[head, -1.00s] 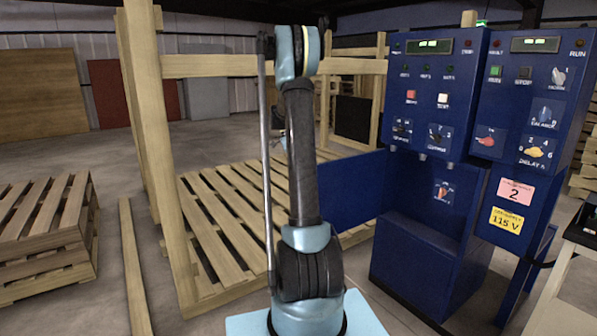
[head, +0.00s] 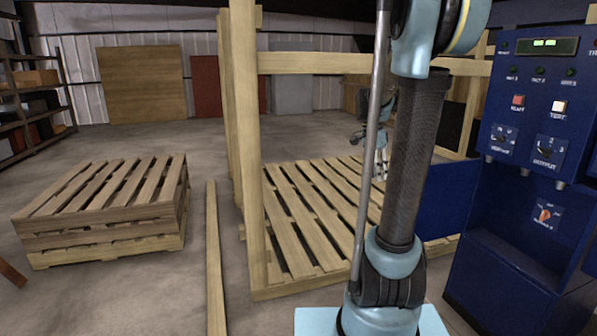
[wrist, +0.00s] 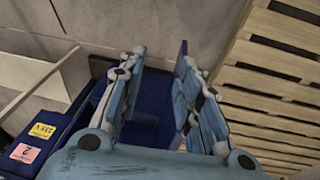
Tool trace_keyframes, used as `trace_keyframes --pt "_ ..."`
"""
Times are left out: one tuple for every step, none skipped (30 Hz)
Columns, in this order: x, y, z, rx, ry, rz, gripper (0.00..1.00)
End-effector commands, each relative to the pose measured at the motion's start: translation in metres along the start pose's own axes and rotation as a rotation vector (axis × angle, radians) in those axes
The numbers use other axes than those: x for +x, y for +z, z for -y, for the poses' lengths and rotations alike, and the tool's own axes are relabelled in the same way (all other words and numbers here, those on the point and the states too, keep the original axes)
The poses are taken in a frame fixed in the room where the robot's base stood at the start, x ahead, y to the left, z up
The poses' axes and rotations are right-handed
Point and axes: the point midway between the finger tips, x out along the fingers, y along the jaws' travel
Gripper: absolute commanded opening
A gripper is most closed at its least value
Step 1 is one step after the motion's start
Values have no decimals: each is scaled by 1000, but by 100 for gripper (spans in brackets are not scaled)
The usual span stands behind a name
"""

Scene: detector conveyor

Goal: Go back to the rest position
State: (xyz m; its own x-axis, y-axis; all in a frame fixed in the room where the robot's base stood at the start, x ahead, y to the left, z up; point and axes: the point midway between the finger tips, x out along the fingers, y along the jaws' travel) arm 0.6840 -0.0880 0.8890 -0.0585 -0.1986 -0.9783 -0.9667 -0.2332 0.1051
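My gripper (wrist: 160,68) is open in the wrist view, with its two blue padded fingers apart and nothing between them. In the head view my gripper (head: 381,165) shows small behind my upright arm, hanging over the slatted pallet, and its fingers are partly hidden by the arm. The blue control cabinet (head: 505,235) stands to the right of my arm. In the wrist view a dark blue surface (wrist: 145,128) lies beyond the fingers.
A wooden frame post (head: 246,150) rises left of my arm, above a slatted pallet (head: 300,220). A pallet stack (head: 105,215) stands on the left and a loose beam (head: 215,260) lies on the floor. Shelving (head: 35,105) is at far left.

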Motion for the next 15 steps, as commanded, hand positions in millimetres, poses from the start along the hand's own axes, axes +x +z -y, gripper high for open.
trace_keyframes --pt "0 8 -13 -51 -12 3 31" --pt "0 13 -19 -84 -19 5 31" --pt "1 19 -28 -128 -29 8 31" --pt "2 23 -34 -160 -38 9 31" --pt "2 28 -40 -193 -46 11 31" --pt "4 33 -48 -237 -56 13 31" --pt "4 38 -54 -270 -64 13 31" --pt "6 42 -60 -302 -71 14 31" --pt "8 48 -68 -345 -82 14 31" --pt "10 52 -74 -378 -91 14 31" --pt "12 57 -80 -411 -99 15 31" --pt "14 62 -88 -453 -110 14 31" --pt "16 66 -93 -486 -118 13 31" --pt "19 71 -99 -519 -126 12 31" --pt "22 76 -106 -562 -137 10 31"
